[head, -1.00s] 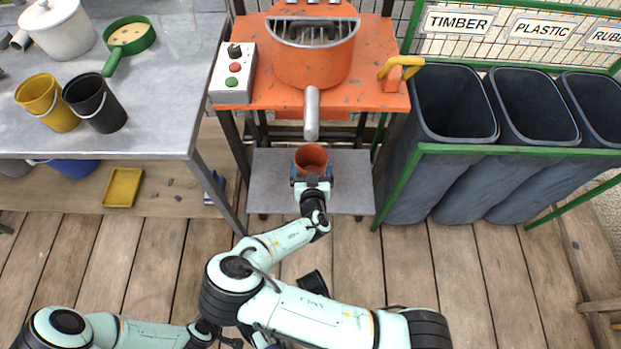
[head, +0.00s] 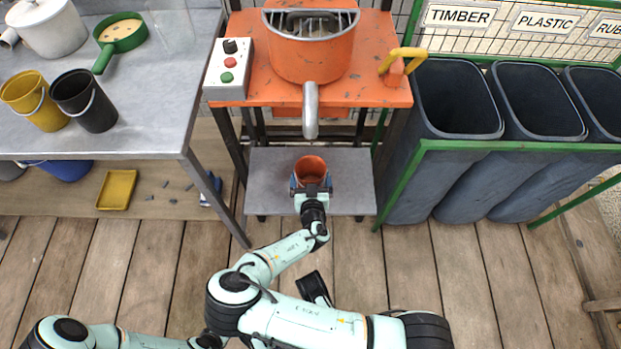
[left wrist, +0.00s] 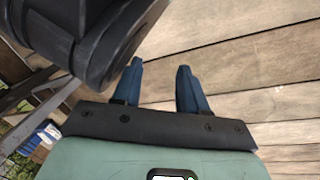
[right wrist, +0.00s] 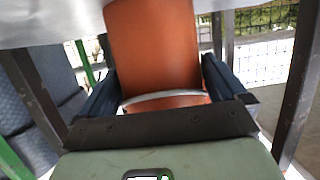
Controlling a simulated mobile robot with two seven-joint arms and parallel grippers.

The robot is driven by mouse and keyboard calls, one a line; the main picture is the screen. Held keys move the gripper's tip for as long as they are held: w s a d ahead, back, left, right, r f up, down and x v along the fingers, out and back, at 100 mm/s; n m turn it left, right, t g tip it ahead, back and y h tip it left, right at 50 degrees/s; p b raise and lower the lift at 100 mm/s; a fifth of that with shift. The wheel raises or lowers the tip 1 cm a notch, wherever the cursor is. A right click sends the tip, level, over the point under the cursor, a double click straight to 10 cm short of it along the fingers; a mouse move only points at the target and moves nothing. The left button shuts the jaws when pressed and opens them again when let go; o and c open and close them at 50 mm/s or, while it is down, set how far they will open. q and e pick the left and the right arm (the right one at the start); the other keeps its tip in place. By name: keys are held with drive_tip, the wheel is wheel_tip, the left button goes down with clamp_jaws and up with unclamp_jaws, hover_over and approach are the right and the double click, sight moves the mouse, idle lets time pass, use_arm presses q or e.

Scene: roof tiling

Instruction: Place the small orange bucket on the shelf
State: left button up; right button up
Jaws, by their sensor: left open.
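The small orange bucket (head: 311,170) is at the grey shelf (head: 349,181) under the orange machine table. My right gripper (head: 311,187) is shut on it from the near side. In the right wrist view, which looks upside down, the bucket (right wrist: 155,50) fills the space between the two fingers, with its pale handle across it. The grey shelf surface (right wrist: 50,22) lies close to the bucket's base; I cannot tell whether they touch. My left gripper (left wrist: 160,70) is open and empty above the wooden floor.
Dark bins (head: 455,100) stand at right. A grey workbench (head: 150,120) with yellow and black buckets is at left. The shelf is bare around the bucket.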

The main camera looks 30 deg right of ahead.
use_arm(q)
drive_tip(key=shift+r, duration=0.1)
use_arm(e)
drive_tip(key=shift+r, duration=0.1)
drive_tip(key=shift+s+a+r, duration=0.1)
drive_tip(key=shift+r, duration=0.1)
use_arm(q)
drive_tip(key=shift+t, duration=0.7)
drive_tip(key=w+r+p, duration=0.1)
drive_tip(key=r, duration=0.1)
drive_tip(key=w+d+r+p, duration=0.1)
drive_tip(key=w+r+p, duration=0.1)
drive_tip(key=shift+w+d+r, duration=0.15)
drive_tip(key=shift+r, duration=0.15)
use_arm(e)
drive_tip(key=v, duration=1.1)
drive_tip(key=shift+s+a, duration=0.2)
drive_tip(key=shift+s, duration=0.1)
drive_tip(key=shift+r, duration=0.1)
